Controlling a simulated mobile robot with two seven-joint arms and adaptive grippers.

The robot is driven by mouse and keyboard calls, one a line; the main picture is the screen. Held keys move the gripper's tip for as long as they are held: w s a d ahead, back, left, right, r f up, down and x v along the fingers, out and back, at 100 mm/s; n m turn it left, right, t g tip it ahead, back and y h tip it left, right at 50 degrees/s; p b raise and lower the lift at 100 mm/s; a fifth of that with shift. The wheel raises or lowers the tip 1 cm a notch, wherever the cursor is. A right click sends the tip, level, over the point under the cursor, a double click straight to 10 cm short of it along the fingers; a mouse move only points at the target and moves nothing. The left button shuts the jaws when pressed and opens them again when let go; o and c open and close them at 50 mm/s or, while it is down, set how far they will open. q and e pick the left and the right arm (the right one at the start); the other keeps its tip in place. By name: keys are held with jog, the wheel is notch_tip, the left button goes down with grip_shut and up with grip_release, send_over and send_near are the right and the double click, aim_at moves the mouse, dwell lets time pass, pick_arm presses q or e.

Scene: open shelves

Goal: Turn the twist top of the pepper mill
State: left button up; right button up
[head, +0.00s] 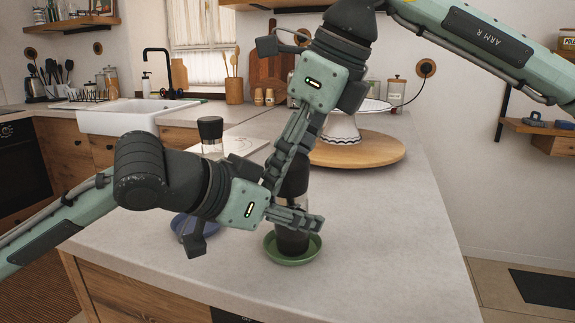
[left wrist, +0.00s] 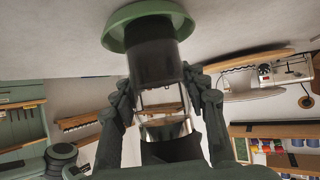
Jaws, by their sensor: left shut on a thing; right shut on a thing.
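The pepper mill (head: 292,242) stands upright on a green saucer (head: 284,261) on the counter, with a dark lower body and a dark twist top (head: 294,178). My left gripper (head: 303,219) is shut on its body from the left. My right gripper (head: 283,178) reaches down from above and is shut on the twist top, hiding part of it. In the left wrist view, the saucer (left wrist: 112,32) and the mill's dark lower body (left wrist: 153,62) appear upside down between my left fingers; the top is mostly hidden.
A second mill with a black cap (head: 210,128) stands behind my left arm. A blue saucer (head: 183,226) is partly hidden below that arm. A round wooden board (head: 375,152) with a white cake stand (head: 341,128) is behind. The counter to the right is clear.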

jog(key=o, duration=0.9)
jog(key=shift+o, duration=0.2)
jog(key=shift+r, duration=0.1)
jog(key=v, duration=1.2)
jog(key=shift+o, duration=0.2)
